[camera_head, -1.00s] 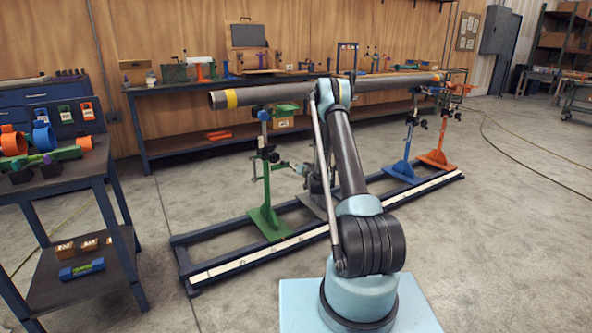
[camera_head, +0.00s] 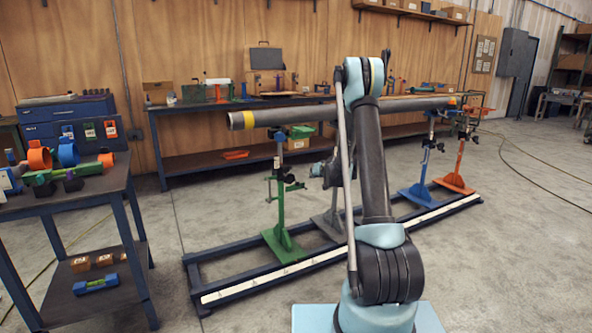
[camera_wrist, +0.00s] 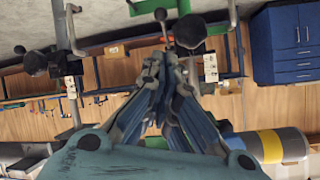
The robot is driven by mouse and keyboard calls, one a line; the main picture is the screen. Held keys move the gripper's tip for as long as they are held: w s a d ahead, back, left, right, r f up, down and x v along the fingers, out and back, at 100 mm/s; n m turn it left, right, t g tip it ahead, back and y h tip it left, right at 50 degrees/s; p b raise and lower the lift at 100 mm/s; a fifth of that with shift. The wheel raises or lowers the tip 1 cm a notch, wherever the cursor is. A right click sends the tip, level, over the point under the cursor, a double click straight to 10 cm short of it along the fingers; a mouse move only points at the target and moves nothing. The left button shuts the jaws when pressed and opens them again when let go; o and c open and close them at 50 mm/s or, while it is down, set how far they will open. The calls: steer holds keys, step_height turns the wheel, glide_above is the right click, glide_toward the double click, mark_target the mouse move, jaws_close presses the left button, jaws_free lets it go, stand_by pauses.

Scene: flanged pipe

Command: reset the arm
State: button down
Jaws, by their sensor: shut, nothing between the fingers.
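My gripper (camera_wrist: 168,62) is shut and empty in the wrist view, its linked fingers drawn together. In the head view my arm stands raised in front of the pipe, and it hides most of the gripper. The grey flanged pipe (camera_head: 290,115) lies level across its stands, with a yellow band near its left end. The banded end also shows in the wrist view (camera_wrist: 292,144), to the right of my gripper. The green stand (camera_head: 280,200) is under the pipe's left part. The blue stand (camera_head: 422,175) and orange stand (camera_head: 459,160) are under its right part.
The stands rest on a low dark blue rail frame (camera_head: 245,288). A dark cart (camera_head: 75,203) with orange, blue and green parts stands at the left. A long workbench (camera_head: 178,140) lines the wooden wall.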

steer(key=s+d+r+g+h, duration=0.15)
steer(key=s+r, duration=0.35)
steer(key=s, duration=0.5)
steer(key=s+d+r+n+g, duration=0.15)
steer(key=s+r, duration=0.35)
steer(key=s, duration=0.6)
steer(key=s+r+m+g, duration=0.15)
steer(key=s+r, duration=0.25)
steer(key=s, duration=0.6)
steer(key=s+d+f+g+h, duration=0.1)
steer(key=s+d+f, duration=0.1)
steer(key=s, duration=1)
steer(key=s+d+f+g+h, duration=0.1)
steer(key=s+d+f+g, duration=0.1)
steer(key=s, duration=0.9)
steer(key=s+d+f+g+h, duration=0.1)
steer(key=s+d+f+g, duration=0.1)
steer(key=s, duration=1)
step_height(320, 180, down, 2)
steer(key=shift+s+d, duration=0.3)
steer(key=shift+d, duration=0.25)
steer(key=shift+h, duration=0.25)
